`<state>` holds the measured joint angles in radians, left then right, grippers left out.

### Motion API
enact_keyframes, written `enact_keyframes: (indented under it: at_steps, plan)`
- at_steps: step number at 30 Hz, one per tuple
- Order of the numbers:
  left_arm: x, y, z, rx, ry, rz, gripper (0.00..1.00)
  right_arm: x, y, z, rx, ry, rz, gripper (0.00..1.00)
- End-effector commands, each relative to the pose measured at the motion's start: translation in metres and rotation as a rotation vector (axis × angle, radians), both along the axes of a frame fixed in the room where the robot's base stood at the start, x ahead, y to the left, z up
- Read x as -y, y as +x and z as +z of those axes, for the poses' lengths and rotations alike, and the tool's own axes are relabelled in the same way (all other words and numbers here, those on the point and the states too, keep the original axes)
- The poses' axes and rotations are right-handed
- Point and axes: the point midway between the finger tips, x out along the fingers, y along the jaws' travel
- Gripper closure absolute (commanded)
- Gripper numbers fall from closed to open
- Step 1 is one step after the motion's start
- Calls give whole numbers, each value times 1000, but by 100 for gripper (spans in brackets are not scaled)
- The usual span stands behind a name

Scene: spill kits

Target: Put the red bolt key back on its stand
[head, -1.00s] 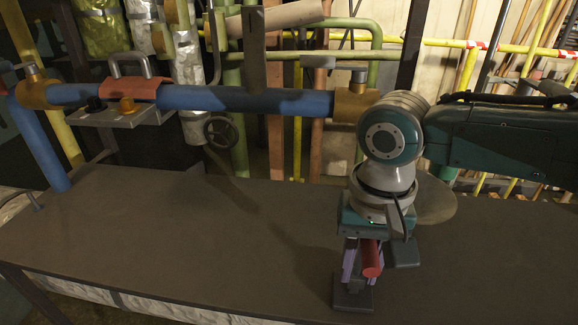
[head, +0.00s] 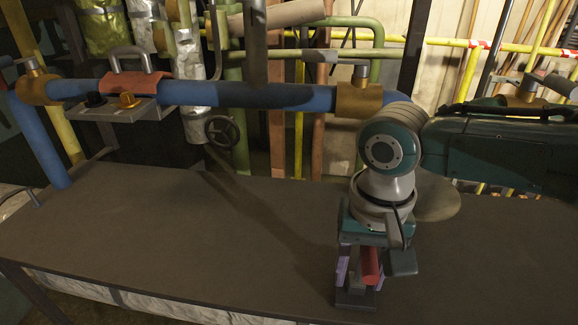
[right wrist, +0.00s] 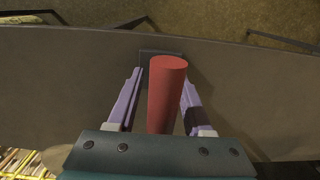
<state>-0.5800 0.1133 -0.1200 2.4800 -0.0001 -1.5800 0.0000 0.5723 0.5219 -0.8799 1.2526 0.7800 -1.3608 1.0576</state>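The red bolt key (head: 370,264) shows as a red cylinder between the fingers of my right gripper (head: 360,284). It also shows in the right wrist view (right wrist: 166,95). The two purple fingers (right wrist: 160,88) stand apart on either side of it, with a clear gap on the left side. A dark grey stand (head: 356,299) is on the bench top below the fingers; its dark edge (right wrist: 147,53) shows beyond the key in the right wrist view. How the key's lower end meets the stand is hidden. My left gripper is not in view.
The brown bench top (head: 150,220) is clear to the left. Behind it runs a blue pipe (head: 215,93) with brass fittings and a red saddle (head: 137,83). A small shelf (head: 115,110) with black and orange knobs hangs at the pipe's left. A handwheel (head: 222,131) is below.

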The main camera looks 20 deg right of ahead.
Motion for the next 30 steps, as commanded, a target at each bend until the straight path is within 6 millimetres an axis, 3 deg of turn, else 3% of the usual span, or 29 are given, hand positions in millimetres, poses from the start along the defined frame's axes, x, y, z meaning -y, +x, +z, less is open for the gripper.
enact_keyframes:
  at_steps: [3,13,24,30]
  plan:
    - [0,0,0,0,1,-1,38,0,0,0,0,0,0,35]
    - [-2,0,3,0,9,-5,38,0,0,7,1,-1,0,35]
    - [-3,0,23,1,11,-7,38,1,1,77,3,1,0,35]
    - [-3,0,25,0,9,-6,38,1,0,97,1,-1,-1,35]
